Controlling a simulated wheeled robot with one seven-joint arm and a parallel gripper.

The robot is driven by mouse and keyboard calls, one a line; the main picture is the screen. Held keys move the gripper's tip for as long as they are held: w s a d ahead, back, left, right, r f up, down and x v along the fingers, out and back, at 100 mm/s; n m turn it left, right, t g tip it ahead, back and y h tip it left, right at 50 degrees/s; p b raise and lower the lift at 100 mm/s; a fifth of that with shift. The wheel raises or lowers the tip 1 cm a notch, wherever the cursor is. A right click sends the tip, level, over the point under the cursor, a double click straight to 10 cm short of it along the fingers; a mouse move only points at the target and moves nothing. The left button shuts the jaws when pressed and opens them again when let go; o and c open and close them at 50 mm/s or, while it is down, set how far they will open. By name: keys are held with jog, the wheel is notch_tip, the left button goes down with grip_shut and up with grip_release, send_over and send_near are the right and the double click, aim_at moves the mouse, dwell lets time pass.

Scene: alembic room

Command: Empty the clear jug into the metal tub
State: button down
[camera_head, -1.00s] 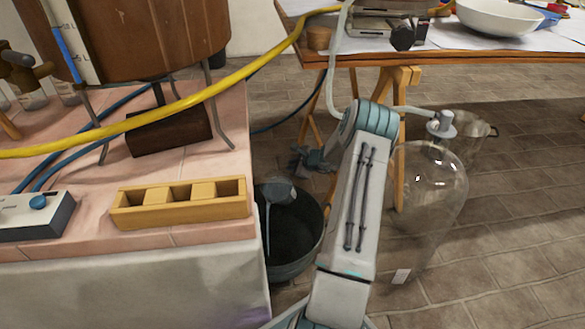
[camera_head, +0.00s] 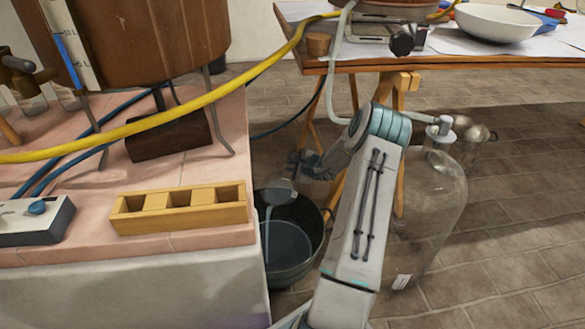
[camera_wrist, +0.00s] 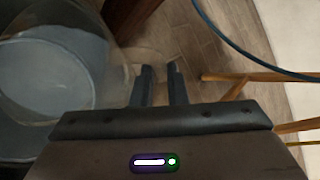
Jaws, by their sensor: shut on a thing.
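The metal tub (camera_head: 314,255) stands on the floor between the tiled bench and my arm, with pale liquid in it. The clear jug (camera_head: 280,193) is tilted over the tub's far left side, and a thin stream runs down from it into the tub. My gripper (camera_head: 297,163) is shut on the jug, just above the tub's back rim. In the wrist view my gripper's two fingers (camera_wrist: 162,82) show with the jug's clear wall (camera_wrist: 122,50) at their left. The exact grip point and the liquid left in the jug are hard to make out.
The tiled bench (camera_head: 215,237) with a wooden rack (camera_head: 180,222) borders the tub on the left. A yellow hose (camera_head: 215,98) crosses above. A large glass vessel (camera_head: 440,195) stands right of my arm. A trestle table (camera_head: 450,65) is behind.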

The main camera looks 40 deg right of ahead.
jog(key=shift+s+a+r+n+t+h, duration=0.1)
jog(key=shift+a+r+n+t+h, duration=0.2)
jog(key=shift+r, duration=0.2)
jog(key=shift+a+r+n+t+h, duration=0.1)
jog(key=shift+r+n+t+h, duration=0.1)
jog(key=shift+r+t, duration=0.25)
jog(key=shift+d+r, duration=0.1)
jog(key=shift+r, duration=0.2)
jog(key=shift+s, duration=0.1)
jog(key=shift+s+a+r+n+t+h, duration=0.15)
jog(key=shift+s+a+n+t+h, duration=0.15)
jog(key=shift+a+n+t+h, duration=0.35)
jog(key=shift+s+a+r+n+t+h, duration=0.25)
jog(key=shift+s+n+t, duration=0.1)
jog(key=shift+t, duration=0.15)
